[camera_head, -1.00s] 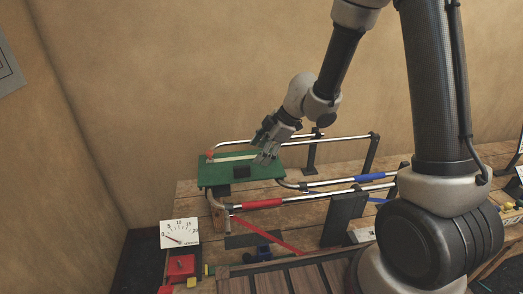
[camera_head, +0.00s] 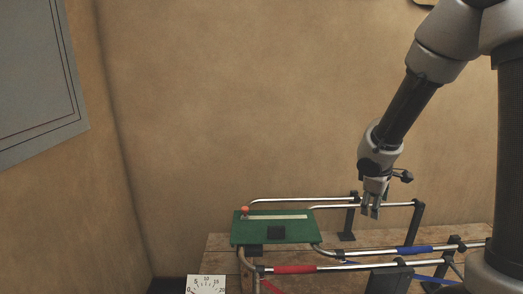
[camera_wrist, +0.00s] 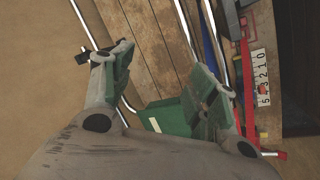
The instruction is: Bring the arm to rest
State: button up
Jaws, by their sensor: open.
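My gripper (camera_head: 371,210) hangs at the end of my arm, pointing down, right of the green board (camera_head: 243,236) and near the back metal rail. In the wrist view my gripper (camera_wrist: 160,85) has its two green-padded fingers spread wide with nothing between them. The green board (camera_wrist: 171,118) shows beyond and between the fingers there, partly hidden by the right finger. In the head view the board carries a pale strip, a red knob at its left end and a dark square.
Bent metal rails (camera_head: 365,266) with a red sleeve (camera_head: 295,269) and a blue sleeve (camera_head: 413,251) run over the wooden table (camera_head: 222,244). A black post (camera_head: 417,222) supports the back rail. The wall behind is bare.

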jog(key=s+d+r+m+y, duration=0.1)
jog(key=s+r+m, duration=0.4)
jog(key=s+r, duration=0.3)
jog(key=s+r+m+t+y, duration=0.1)
jog(key=s+r+m, duration=0.3)
jog(key=s+r, duration=0.5)
jog(key=shift+s+d+m+y, duration=0.3)
jog(key=shift+s+d+m, duration=0.1)
jog(key=shift+s, duration=2.9)
